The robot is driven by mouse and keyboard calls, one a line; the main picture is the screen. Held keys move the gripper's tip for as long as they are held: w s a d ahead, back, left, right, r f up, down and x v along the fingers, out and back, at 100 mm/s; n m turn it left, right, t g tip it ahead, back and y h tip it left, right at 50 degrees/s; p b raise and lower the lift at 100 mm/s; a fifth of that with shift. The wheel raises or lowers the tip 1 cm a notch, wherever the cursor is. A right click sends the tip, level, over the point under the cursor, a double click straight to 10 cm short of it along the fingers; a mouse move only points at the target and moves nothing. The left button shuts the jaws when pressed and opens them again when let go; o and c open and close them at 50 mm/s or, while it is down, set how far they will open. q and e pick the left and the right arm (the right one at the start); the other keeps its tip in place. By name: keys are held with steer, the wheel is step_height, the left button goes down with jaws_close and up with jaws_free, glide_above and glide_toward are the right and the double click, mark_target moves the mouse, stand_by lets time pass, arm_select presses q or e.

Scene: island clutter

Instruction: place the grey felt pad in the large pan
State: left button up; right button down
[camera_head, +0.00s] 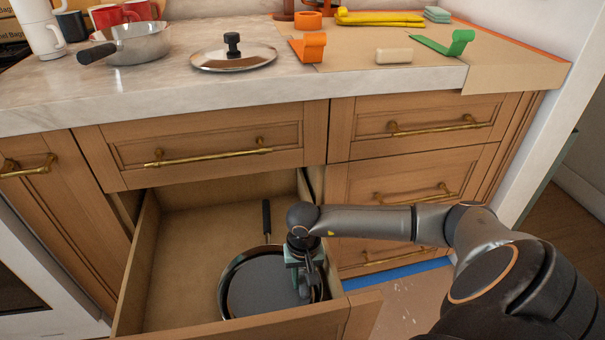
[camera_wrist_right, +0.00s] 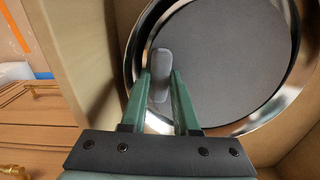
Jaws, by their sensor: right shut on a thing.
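The large pan (camera_head: 222,292) sits in the open drawer, its black handle (camera_head: 266,217) pointing toward the back. Its shiny rim also shows in the wrist view (camera_wrist_right: 136,50). The grey felt pad (camera_head: 262,284), a dark round disc, lies within the pan's rim; it fills much of the wrist view (camera_wrist_right: 230,65). My right gripper (camera_head: 305,284) reaches down at the pan's right side. Its green fingers (camera_wrist_right: 162,82) are shut on a lighter grey rounded tab at the pad's edge. Whether the pad rests fully on the pan's bottom cannot be told. My left gripper is out of view.
The drawer's bare floor (camera_head: 190,250) is free left of the pan; its walls stand close around it. On the counter above are a small pan (camera_head: 138,45), a lid (camera_head: 234,56), a beige block (camera_head: 394,56) and orange and green holders.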

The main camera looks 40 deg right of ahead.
step_height(320, 180, down, 2)
steer(key=shift+f, duration=0.1)
steer(key=shift+f+b, duration=0.2)
steer(key=shift+b, duration=0.2)
steer(key=c, duration=0.9)
jaws_free()
steer(key=shift+r, duration=0.1)
steer(key=shift+c, duration=0.2)
steer(key=shift+r+p, duration=0.4)
steer(key=shift+p, duration=0.05)
step_height(320, 180, up, 11)
steer(key=p, duration=0.3)
steer(key=shift+f, duration=0.15)
steer(key=shift+r, duration=0.4)
